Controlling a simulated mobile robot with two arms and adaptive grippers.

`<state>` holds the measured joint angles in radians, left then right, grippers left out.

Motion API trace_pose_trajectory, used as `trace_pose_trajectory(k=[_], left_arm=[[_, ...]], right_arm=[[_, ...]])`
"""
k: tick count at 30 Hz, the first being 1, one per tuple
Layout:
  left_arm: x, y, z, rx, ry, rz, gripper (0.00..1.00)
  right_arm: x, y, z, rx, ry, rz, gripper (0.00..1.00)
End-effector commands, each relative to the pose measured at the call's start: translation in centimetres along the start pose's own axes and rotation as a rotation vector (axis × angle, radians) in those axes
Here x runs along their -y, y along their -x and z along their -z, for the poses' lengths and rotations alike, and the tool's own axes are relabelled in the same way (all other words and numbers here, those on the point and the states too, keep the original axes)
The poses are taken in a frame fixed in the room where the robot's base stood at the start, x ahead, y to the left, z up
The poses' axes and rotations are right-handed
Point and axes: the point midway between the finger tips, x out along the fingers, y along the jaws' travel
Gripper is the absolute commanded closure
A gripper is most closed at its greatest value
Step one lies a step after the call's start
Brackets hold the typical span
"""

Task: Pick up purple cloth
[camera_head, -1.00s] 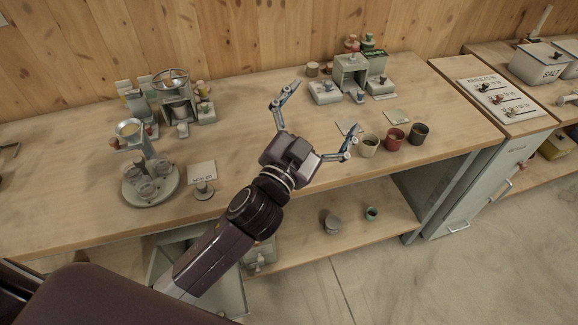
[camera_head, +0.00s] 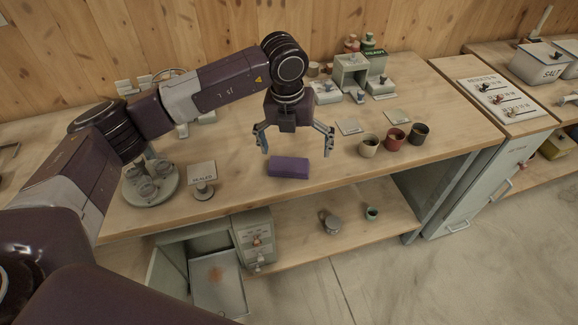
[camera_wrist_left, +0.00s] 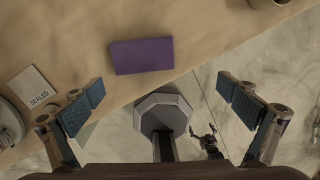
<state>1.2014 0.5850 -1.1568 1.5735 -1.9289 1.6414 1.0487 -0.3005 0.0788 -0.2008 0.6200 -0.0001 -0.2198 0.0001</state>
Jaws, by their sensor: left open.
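The purple cloth (camera_head: 289,167) is a folded block lying flat on the wooden table near its front edge. In the left wrist view the purple cloth (camera_wrist_left: 142,56) lies ahead of the fingers, slightly left of the middle, near the table edge. My left gripper (camera_head: 296,147) is open and empty, pointing down just behind and above the cloth, apart from it. In the left wrist view its fingers (camera_wrist_left: 168,105) are spread wide with nothing between them.
Several cups stand to the right, including a red cup (camera_head: 395,139). A "SEALED" card (camera_head: 202,171) and a round tray (camera_head: 150,195) with cups are to the left. Below the table front are an open drawer (camera_head: 219,290) and a lower shelf (camera_head: 290,252).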

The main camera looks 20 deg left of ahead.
Motion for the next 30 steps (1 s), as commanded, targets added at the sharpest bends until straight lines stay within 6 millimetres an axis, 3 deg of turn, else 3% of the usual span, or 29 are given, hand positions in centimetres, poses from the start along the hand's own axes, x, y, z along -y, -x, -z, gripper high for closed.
trace_pose_trajectory(k=[3, 6, 21, 30], left_arm=[[-2.4, 0.5, -1.0, 0.019, 0.033, -0.081, 0.00], [-2.9, -0.2, -1.1, 0.019, 0.040, -0.097, 0.00], [-2.5, -6.5, -1.5, 0.019, 0.037, -0.090, 0.00], [-2.5, -7.0, -1.5, 0.020, 0.035, -0.089, 0.02]], right_arm=[[0.0, 0.1, 0.1, -0.001, 0.000, 0.000, 0.03], [0.0, 0.5, 0.1, -0.001, 0.000, 0.000, 0.03], [-0.1, 3.1, 0.3, -0.001, -0.001, 0.000, 0.03], [-0.1, 3.0, 0.3, -0.001, -0.001, 0.000, 0.03]])
